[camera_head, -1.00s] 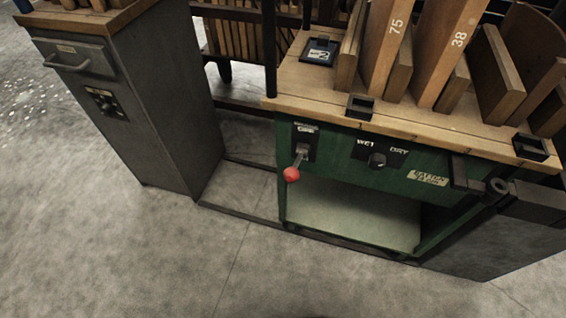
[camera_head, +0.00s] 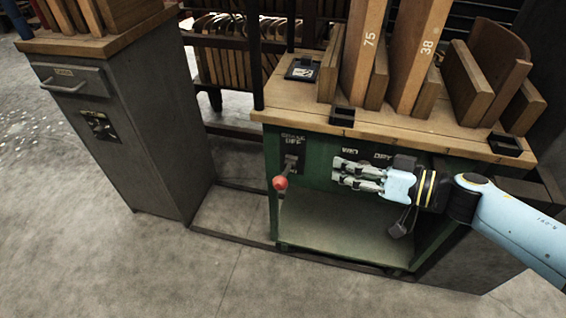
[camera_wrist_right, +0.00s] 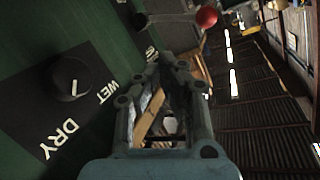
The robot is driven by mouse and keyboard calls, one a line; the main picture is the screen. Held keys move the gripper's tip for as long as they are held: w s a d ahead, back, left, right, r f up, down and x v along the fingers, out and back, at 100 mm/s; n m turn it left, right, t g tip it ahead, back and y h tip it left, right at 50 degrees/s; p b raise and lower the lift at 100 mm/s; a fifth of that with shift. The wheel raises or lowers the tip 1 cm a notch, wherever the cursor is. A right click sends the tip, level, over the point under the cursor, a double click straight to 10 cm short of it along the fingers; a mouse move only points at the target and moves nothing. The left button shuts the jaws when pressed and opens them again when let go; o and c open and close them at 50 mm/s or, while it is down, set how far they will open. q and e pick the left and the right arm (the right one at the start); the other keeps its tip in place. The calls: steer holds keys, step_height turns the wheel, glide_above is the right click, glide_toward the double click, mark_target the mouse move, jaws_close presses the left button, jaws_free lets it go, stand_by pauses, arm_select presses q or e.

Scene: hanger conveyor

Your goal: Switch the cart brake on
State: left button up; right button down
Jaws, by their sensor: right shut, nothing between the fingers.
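The brake lever with its red ball knob (camera_head: 280,183) is on the green cart's front. A label reading "BRAKE OFF" (camera_head: 292,139) is above it, and the lever slopes down and out from its dark plate. The red knob also shows at the top of the right wrist view (camera_wrist_right: 207,17). My right gripper (camera_head: 336,171) is shut and empty, pointing left in front of the cart panel. Its fingertips are to the right of the knob, apart from it. My left gripper is not in view.
The wooden cart top (camera_head: 400,128) holds upright boards and small black holders. A grey cabinet (camera_head: 140,130) stands at left. The floor in front is clear.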

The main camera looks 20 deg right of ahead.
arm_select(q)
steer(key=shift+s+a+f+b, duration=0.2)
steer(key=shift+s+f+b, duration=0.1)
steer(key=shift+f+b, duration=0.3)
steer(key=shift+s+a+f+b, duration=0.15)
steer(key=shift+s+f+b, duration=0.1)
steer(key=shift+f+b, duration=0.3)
arm_select(e)
steer(key=a+r+n+g, duration=0.1)
steer(key=r+n+g, duration=0.1)
steer(key=r, duration=0.1)
steer(key=a+r+n+g+y, duration=0.1)
steer(key=r+n, duration=0.1)
steer(key=r, duration=0.2)
steer(key=w+a+r+n+g, duration=0.1)
steer(key=r+n+g, duration=0.1)
steer(key=r, duration=0.1)
steer(key=shift+r+n+g+y, duration=0.2)
steer(key=shift+n+g+y, duration=0.1)
steer(key=shift+n+y, duration=0.1)
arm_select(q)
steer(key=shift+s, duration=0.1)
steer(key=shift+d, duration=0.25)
arm_select(e)
steer(key=shift+f, duration=0.1)
